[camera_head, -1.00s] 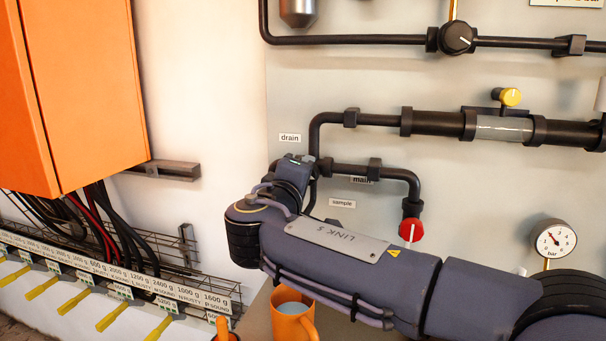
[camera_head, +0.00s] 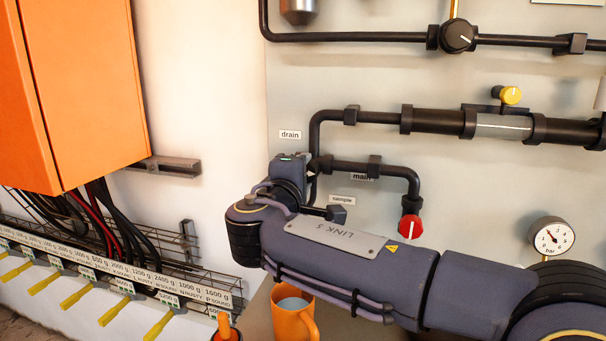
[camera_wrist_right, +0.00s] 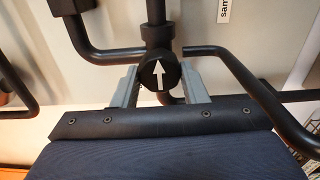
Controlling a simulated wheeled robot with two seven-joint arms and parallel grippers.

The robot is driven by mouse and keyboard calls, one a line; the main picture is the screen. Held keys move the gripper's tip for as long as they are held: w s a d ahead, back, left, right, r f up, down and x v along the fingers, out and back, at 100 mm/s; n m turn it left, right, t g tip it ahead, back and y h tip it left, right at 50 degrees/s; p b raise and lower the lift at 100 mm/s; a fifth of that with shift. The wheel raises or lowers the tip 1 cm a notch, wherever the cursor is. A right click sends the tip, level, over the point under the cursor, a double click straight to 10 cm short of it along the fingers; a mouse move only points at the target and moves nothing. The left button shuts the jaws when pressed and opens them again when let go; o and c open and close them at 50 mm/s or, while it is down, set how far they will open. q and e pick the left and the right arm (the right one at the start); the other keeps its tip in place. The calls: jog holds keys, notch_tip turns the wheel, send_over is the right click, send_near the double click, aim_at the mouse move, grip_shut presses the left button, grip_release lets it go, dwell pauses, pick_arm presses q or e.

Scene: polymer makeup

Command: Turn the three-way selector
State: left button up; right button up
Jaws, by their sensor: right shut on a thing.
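The three-way selector (camera_wrist_right: 158,75) is a round black knob with a white arrow pointing up in the right wrist view. It sits at a junction of black pipes. My right gripper (camera_wrist_right: 158,82) has its two grey fingers on either side of the knob, shut on it. In the head view my right wrist and forearm (camera_head: 335,245) cover the selector. The "drain" label (camera_head: 290,134), "main" label (camera_head: 362,177) and "sample" label (camera_head: 341,199) show around it. My left gripper is not in view.
A red knob (camera_head: 411,228) hangs on the pipe right of my wrist, and a pressure gauge (camera_head: 552,239) stands further right. An orange mug (camera_head: 293,314) is below my forearm. An orange cabinet (camera_head: 75,90) and a wire cable tray (camera_head: 190,275) are at left.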

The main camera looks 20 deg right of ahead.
jog(key=o, duration=0.9)
jog(key=shift+o, duration=0.2)
jog(key=shift+a, duration=0.1)
jog(key=v, duration=0.7)
jog(key=shift+s+a+b, duration=0.15)
jog(key=shift+s+b, duration=0.2)
